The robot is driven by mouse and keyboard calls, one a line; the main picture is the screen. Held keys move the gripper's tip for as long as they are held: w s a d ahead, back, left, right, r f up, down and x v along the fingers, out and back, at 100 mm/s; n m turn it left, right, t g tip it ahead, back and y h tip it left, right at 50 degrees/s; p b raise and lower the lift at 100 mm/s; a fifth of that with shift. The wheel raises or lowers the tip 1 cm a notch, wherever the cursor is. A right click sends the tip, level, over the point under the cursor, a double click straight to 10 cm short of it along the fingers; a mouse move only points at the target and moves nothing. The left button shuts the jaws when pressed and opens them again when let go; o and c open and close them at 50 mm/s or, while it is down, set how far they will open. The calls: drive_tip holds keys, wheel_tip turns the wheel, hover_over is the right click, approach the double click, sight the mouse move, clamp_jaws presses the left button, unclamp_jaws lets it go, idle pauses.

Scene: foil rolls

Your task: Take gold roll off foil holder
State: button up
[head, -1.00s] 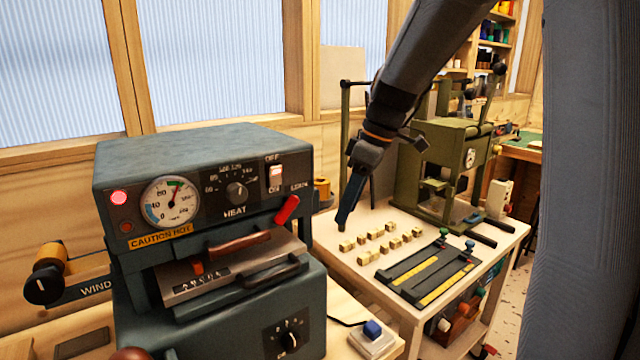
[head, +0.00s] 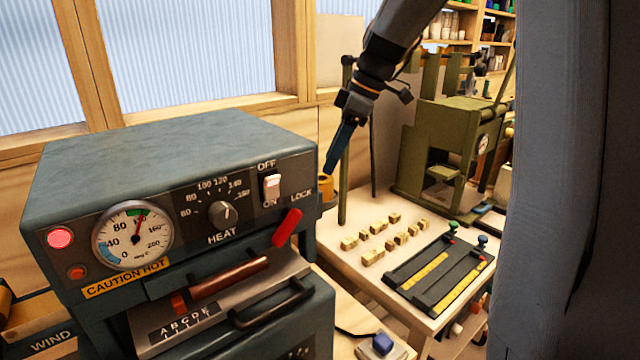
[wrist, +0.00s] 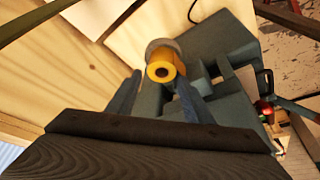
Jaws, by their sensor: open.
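The gold roll (wrist: 162,71) shows end-on in the wrist view, a yellow cylinder with a dark hole in its middle. A round grey disc (wrist: 158,47) lies behind it, apparently part of the foil holder. In the head view the gold roll (head: 325,187) is partly hidden behind the right side of the teal machine. My gripper (wrist: 158,78) is open, with one finger on each side of the roll in the wrist picture; I cannot tell if they touch it. In the head view my gripper (head: 329,171) points down by the roll.
The teal heated machine (head: 170,170), marked "CAUTION HOT", stands close on the left with a red lever (head: 287,228). A pale table (head: 340,222) at right holds several small brass blocks (head: 385,238), black rails (head: 436,275) and a green press (head: 437,150).

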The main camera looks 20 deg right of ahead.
sight(323, 178)
drive_tip(key=shift+s+p+x, duration=0.1)
drive_tip(key=shift+p+x, duration=0.65)
drive_tip(key=shift+x, duration=0.95)
drive_tip(key=shift+s+p+x, duration=0.15)
drive_tip(key=shift+p+x, duration=0.55)
drive_tip(key=shift+x, duration=1.05)
